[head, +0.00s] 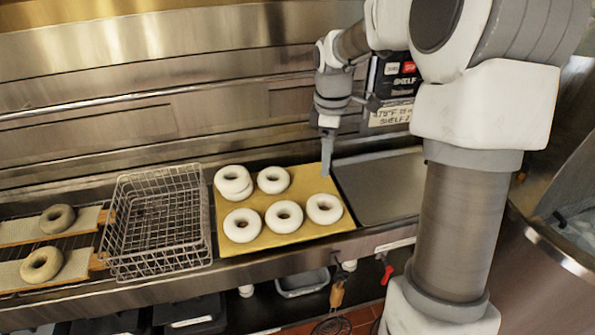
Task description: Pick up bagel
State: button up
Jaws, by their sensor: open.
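Several white bagels lie on a yellow board on the steel counter in the head view. At the back are a bagel at the left (233,182), which looks like two stacked, and a bagel at the middle (273,180). In front are a left bagel (242,225), a middle bagel (284,216) and a right bagel (324,208). The yellow board (262,240) is partly bare at its front and right. My gripper (326,172) points down above the board's back right part, right of the back middle bagel. It is open and holds nothing visible.
An empty wire basket (160,220) stands left of the board. Further left, two browner bagels (42,264) sit on boards. An empty steel tray area (380,188) lies right of the yellow board. A steel wall with a labelled sign (392,115) stands behind.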

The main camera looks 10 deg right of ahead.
notch_tip(320, 180, down, 2)
send_over(324, 213)
jog(key=shift+n, duration=0.4)
jog(key=f, duration=1.2)
jog(key=shift+w+f+p, duration=0.2)
jog(key=shift+w+p, duration=0.1)
jog(key=shift+p, duration=0.1)
jog(key=f, duration=0.4)
jog(key=shift+s+p, duration=0.3)
jog(key=shift+p, duration=0.1)
jog(key=shift+f, duration=0.6)
grip_shut()
